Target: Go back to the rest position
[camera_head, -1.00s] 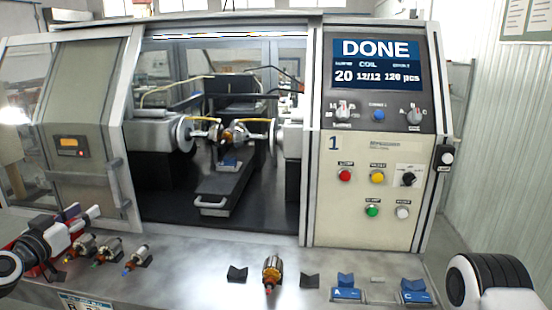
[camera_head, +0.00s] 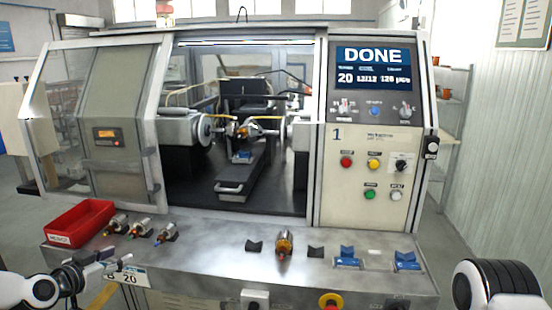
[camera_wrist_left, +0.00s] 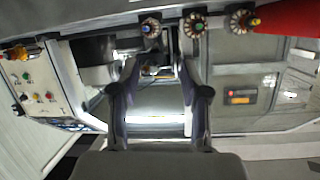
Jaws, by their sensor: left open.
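My left gripper (camera_head: 100,262) is in front of the bench's left end, below the red bin. In the left wrist view the open left gripper (camera_wrist_left: 158,72) has nothing between its fingers. My right arm shows only as a white and black link at the lower right; its gripper is out of view. The winding machine (camera_head: 376,218) reads DONE on its screen (camera_head: 376,68). An armature (camera_head: 243,132) sits between its chucks. A copper-wound armature (camera_head: 284,243) lies on the bench between two black V-blocks.
A red bin (camera_head: 80,222) stands at the bench's left end. Beside it are several armatures (camera_head: 140,228) with coloured tips. Blue blocks (camera_head: 347,256) sit at the right of the bench. A red button with a yellow collar (camera_head: 331,302) is on the bench's front.

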